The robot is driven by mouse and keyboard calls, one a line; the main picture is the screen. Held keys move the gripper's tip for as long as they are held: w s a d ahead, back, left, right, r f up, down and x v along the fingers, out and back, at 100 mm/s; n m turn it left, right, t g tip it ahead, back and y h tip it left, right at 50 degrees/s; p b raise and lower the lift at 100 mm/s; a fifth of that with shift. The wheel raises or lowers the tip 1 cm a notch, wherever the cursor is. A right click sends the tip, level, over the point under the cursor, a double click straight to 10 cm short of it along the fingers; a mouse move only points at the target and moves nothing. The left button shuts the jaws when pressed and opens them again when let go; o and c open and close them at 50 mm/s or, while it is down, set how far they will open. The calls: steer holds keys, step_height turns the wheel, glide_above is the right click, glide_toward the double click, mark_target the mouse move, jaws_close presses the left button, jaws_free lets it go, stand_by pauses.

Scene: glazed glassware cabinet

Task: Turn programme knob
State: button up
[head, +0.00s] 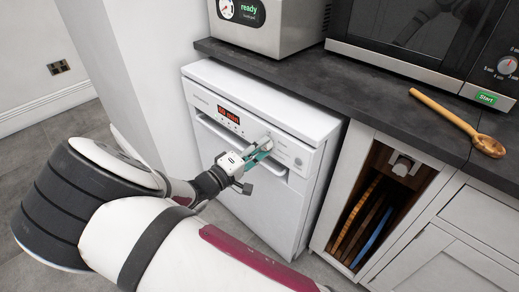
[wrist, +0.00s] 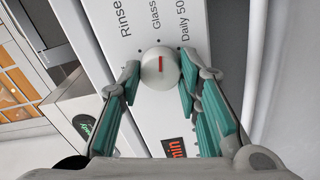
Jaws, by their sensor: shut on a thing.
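The programme knob (wrist: 160,70) is round and pale, with a red pointer line, on the front panel of the white dishwasher (head: 262,190). The line points up in the wrist view, towards the middle dot beside "Glass"; "Rinse" and "Daily 50" stand either side. My gripper (wrist: 160,78) has its green-padded fingertips on the left and right of the knob and is shut on it. In the head view my gripper (head: 262,151) reaches the panel and partly hides the knob. A red-lit display (head: 228,115) sits left of the knob; only "min" reads clearly in the wrist view.
A dark worktop (head: 400,97) runs above the dishwasher, with a wooden spoon (head: 455,118), a microwave (head: 430,45) and a grey appliance (head: 265,25) marked "ready". An open compartment (head: 375,210) with upright boards is at the right. The dishwasher's handle bar lies just below the panel.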

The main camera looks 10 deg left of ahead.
steer(key=m+b, duration=0.3)
steer(key=m, duration=0.5)
steer(key=shift+f+m, duration=0.15)
steer(key=shift+m, duration=0.25)
stand_by(0.4)
steer(key=o, duration=1.2)
steer(key=shift+c, duration=0.2)
steer(key=shift+s+a, duration=0.1)
steer(key=v, duration=1.1)
steer(key=shift+s+a, duration=0.2)
steer(key=shift+s, duration=0.1)
